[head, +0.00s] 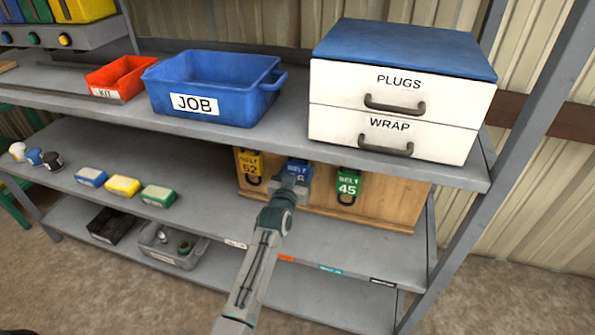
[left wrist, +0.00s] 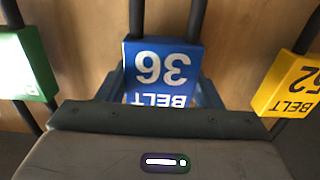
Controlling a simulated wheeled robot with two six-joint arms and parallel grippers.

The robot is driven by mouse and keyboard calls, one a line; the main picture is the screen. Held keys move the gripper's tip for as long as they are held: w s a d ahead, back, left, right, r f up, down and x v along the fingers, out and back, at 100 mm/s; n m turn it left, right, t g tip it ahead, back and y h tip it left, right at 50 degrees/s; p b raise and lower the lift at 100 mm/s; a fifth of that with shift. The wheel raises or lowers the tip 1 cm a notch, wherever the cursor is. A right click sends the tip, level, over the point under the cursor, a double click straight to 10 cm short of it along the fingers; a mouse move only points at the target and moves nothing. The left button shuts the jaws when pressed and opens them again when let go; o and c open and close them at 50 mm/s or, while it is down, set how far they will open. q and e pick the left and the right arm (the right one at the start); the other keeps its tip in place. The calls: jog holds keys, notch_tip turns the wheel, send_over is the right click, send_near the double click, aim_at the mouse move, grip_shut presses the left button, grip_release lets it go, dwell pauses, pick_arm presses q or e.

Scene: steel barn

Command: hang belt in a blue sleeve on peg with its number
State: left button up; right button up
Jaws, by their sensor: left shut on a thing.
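The belt in a blue sleeve (head: 298,168) is at the wooden board (head: 385,200) under the shelf, between the other two belts. In the left wrist view the sleeve (left wrist: 162,72) shows upside down, reading BELT 36, with its black strands against the wood. My left gripper (head: 289,184) is shut on the blue-sleeved belt and covers part of its sleeve in the head view. The peg behind it is hidden, so I cannot tell whether the belt hangs on it. My right gripper is not in view.
A yellow-sleeved belt 52 (head: 250,163) and a green-sleeved belt 45 (head: 348,184) are close on either side. The upper shelf above holds a blue JOB bin (head: 212,90), a red KIT bin (head: 120,78) and a PLUGS/WRAP drawer unit (head: 395,95). Small coloured boxes (head: 122,186) stand left.

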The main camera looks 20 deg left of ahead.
pick_arm(q)
jog(key=shift+f, duration=0.1)
dwell(0.3)
jog(key=o, duration=1.1)
